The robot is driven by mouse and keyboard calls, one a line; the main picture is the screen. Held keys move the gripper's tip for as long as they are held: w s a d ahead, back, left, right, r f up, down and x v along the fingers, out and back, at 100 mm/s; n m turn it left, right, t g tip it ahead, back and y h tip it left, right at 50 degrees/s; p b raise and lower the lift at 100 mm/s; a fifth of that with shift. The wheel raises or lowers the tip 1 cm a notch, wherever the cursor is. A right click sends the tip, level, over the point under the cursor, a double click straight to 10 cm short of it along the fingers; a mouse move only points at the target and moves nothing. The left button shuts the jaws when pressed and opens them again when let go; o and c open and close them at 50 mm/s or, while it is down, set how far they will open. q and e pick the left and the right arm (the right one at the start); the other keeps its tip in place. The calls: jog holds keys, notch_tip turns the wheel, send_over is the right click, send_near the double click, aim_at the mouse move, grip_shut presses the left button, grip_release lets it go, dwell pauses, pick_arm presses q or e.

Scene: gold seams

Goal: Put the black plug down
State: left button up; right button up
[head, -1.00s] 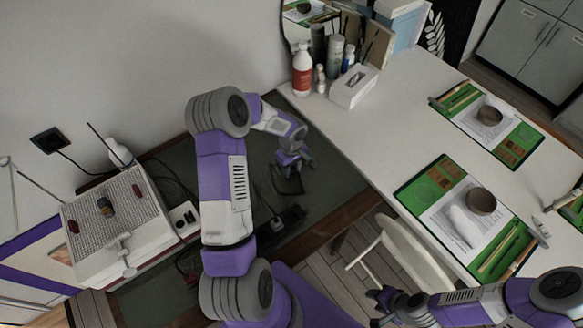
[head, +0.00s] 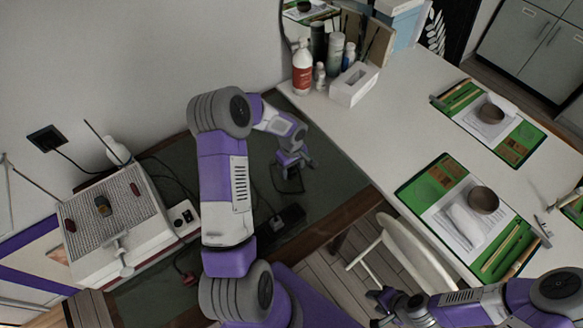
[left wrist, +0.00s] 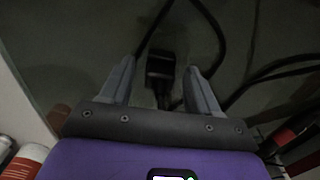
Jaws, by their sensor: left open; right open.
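The black plug (left wrist: 160,68) shows in the left wrist view between the two fingers of my left gripper (left wrist: 160,75), with its cable running off behind it. The fingers stand apart, with a gap on each side of the plug. In the head view my left gripper (head: 294,167) is low over the dark green surface (head: 335,180), near a loop of black cable. The plug itself is too small and dark to make out there. My right gripper (head: 382,300) is at the bottom right near the white chair, open and empty.
A black power strip (head: 286,219) lies near my left gripper, with cables around. A white box with a grid top (head: 105,215) and a socket block (head: 183,217) stand at left. A tissue box (head: 354,84) and bottles stand on the white table (head: 390,130). A chair (head: 415,245) is at right.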

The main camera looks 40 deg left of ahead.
aim_at(292, 168)
pick_arm(q)
jog(key=shift+r+p, duration=0.25)
jog(key=shift+p, duration=0.05)
notch_tip(292, 168, up, 13)
jog(key=p, duration=0.2)
jog(key=shift+f+p, duration=0.15)
jog(key=shift+p, duration=0.15)
